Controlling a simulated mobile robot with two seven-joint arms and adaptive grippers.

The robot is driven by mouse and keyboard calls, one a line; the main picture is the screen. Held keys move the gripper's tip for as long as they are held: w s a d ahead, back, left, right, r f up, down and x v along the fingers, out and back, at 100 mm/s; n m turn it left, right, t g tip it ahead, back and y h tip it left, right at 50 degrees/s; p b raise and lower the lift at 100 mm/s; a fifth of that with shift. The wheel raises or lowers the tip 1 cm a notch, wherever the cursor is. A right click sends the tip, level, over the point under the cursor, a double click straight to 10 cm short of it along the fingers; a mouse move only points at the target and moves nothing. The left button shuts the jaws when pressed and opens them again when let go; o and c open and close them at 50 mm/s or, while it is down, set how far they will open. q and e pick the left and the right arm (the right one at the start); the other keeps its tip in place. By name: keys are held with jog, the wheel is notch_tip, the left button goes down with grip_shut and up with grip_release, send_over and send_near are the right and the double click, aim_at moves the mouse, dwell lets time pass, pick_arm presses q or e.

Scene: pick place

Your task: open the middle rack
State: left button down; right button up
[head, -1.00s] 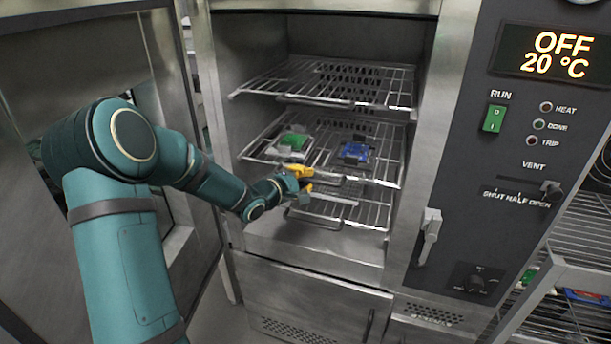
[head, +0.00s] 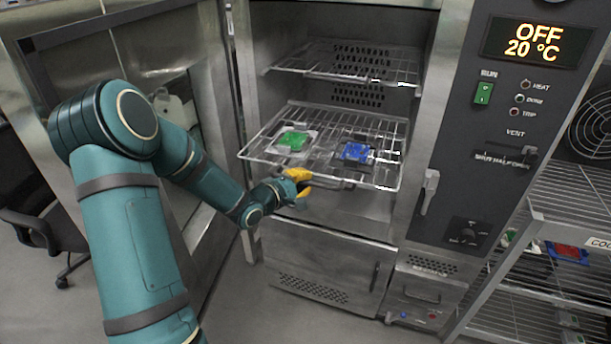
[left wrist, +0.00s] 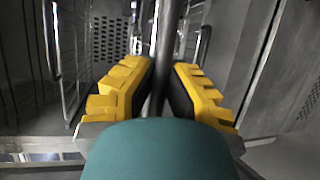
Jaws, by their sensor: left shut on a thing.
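The middle rack (head: 325,120) is a wire shelf that stands out of the open oven chamber past its front edge. A green item on a pale base (head: 293,140) and a blue item (head: 356,152) lie on it. My left gripper (head: 304,183), with yellow fingers, is at the rack's front, left of centre. In the left wrist view, the fingers (left wrist: 160,88) are shut on a dark bar (left wrist: 162,45), the rack's handle. The lower rack is hidden under the middle one. My right gripper is not in view.
The top rack (head: 345,62) sits inside the chamber. The oven door (head: 150,90) stands open at left, behind my arm. A control panel (head: 500,150) reads OFF, 20 °C. A wire shelf unit (head: 570,210) stands at right. Floor is free below left.

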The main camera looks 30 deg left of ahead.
pick_arm(q)
jog(key=shift+s+d, duration=0.15)
jog(key=shift+s, duration=0.45)
jog(key=c, duration=1)
grip_release()
jog(key=v, duration=1.2)
jog(key=shift+f, duration=0.15)
